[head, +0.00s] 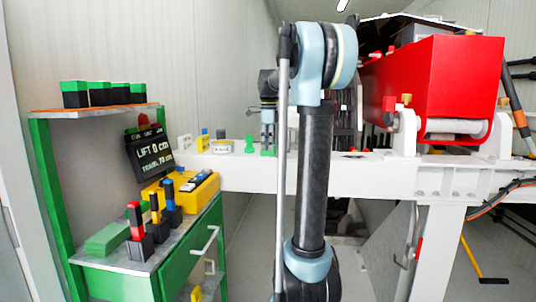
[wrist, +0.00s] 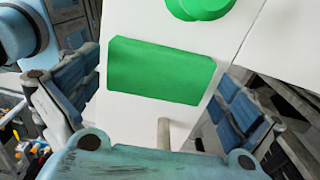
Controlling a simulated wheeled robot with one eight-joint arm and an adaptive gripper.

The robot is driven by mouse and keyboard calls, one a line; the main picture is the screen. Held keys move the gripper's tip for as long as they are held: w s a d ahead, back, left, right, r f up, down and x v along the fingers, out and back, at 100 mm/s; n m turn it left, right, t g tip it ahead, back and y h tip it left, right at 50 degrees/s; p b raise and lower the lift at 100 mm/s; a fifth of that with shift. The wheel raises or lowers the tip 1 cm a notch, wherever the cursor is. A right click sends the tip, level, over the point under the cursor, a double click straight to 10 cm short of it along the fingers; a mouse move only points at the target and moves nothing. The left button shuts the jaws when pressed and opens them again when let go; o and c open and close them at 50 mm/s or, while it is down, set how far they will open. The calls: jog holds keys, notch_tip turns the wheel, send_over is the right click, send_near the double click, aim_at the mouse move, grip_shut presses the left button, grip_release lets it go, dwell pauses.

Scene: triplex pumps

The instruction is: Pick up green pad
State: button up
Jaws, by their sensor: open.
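A green pad (wrist: 160,72) lies on the white beam surface in the wrist view, between my gripper's two blue-grey fingers. In the head view a small green patch (head: 268,153) shows at the foot of my gripper (head: 268,136), which points down over the white beam. My gripper (wrist: 152,98) is open, with one finger to each side of the pad. I see no contact between the fingers and the pad. A round green piece (wrist: 200,8) sits just beyond the pad; a green knob-like piece (head: 250,145) stands left of my gripper in the head view.
The white beam (head: 240,175) also carries a small labelled box (head: 221,146) and other small parts to the left. A red pump block (head: 430,85) stands at right. A green cabinet (head: 190,262) at left holds a flat green block (head: 107,238) and a yellow case (head: 185,190).

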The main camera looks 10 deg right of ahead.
jog(key=shift+f, duration=0.15)
jog(key=c, duration=0.7)
notch_tip(320, 180, up, 10)
dwell(0.4)
dwell(0.5)
